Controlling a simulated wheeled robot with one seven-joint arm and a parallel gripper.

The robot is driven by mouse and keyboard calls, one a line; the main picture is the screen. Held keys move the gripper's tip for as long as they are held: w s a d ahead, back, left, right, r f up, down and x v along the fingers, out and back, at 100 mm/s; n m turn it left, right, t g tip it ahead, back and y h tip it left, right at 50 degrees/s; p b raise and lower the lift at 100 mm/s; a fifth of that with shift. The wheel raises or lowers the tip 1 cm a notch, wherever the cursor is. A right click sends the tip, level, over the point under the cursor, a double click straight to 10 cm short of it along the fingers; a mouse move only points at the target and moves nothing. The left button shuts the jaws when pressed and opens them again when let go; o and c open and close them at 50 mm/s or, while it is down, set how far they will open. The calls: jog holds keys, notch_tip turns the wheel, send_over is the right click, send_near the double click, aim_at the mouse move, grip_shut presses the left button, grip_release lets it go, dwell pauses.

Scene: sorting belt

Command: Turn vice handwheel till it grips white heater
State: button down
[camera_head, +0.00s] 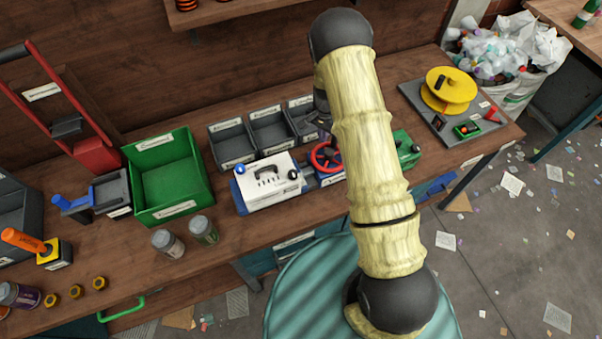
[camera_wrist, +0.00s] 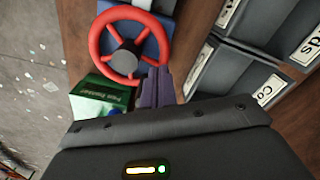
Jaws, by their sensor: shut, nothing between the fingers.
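The white heater (camera_head: 267,186), a white box with a dark handle and slots, lies on the blue vice (camera_head: 238,197) on the bench. I cannot tell whether the vice jaws touch it. The red handwheel (camera_head: 314,155) is at the vice's right end, partly behind my arm; in the wrist view the handwheel (camera_wrist: 97,33) shows with a dark hub. My gripper (camera_wrist: 156,82) is shut and empty, its fingertips close to the wheel's lower right rim; contact is unclear. In the head view my arm hides the fingers.
A green box (camera_head: 404,146) stands just right of the wheel. Grey labelled bins (camera_head: 232,141) line the back, and a green bin (camera_head: 168,179) stands to the left. Two jars (camera_head: 168,243) stand in front of the green bin. A tray with a yellow spool (camera_head: 447,88) is at right.

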jog(key=shift+r, duration=0.1)
notch_tip(320, 180, up, 9)
jog(key=p, duration=0.5)
jog(key=shift+p, duration=0.35)
dwell(0.6)
jog(key=s+d+r+n+t+b, duration=0.1)
jog(key=s+r+n+b, duration=0.1)
jog(key=s+r+n, duration=0.2)
jog(key=s+d+r+n+t+b, duration=0.1)
jog(key=s+d+r+n+b, duration=0.1)
jog(key=s+r, duration=0.9)
jog(key=s+n+b, duration=0.1)
jog(key=s+n, duration=0.1)
jog(key=s, duration=0.6)
jog(key=shift+t, duration=0.3)
jog(key=shift+r, duration=0.1)
